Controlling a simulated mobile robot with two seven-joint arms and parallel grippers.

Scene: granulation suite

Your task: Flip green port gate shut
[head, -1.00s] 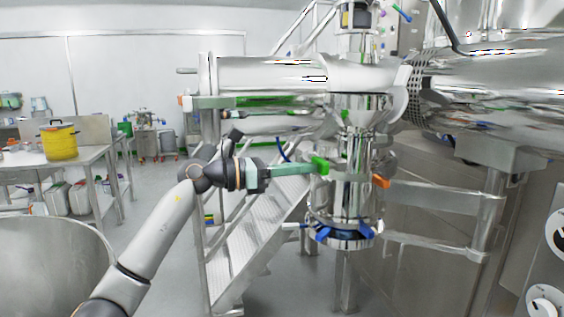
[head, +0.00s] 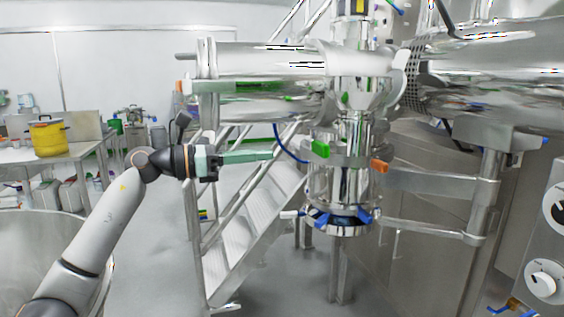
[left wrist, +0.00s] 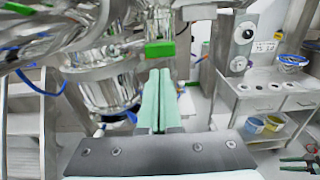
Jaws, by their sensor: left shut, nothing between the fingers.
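The green port gate handle (head: 320,149) sticks out from the left of the steel vertical column (head: 345,185) in the head view. It also shows in the left wrist view as a green block (left wrist: 160,49), just beyond my fingertips. My left gripper (head: 270,155) has long pale green fingers that lie together, with nothing between them. Its tips are to the left of the green handle, with a gap between in the head view. In the left wrist view the closed fingers (left wrist: 158,75) point at the handle.
An orange handle (head: 379,166) sits on the right of the column. Blue clamps (head: 322,219) ring its lower end. A metal stair (head: 250,235) stands behind my left arm. A control panel with knobs (head: 543,283) is at the right edge.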

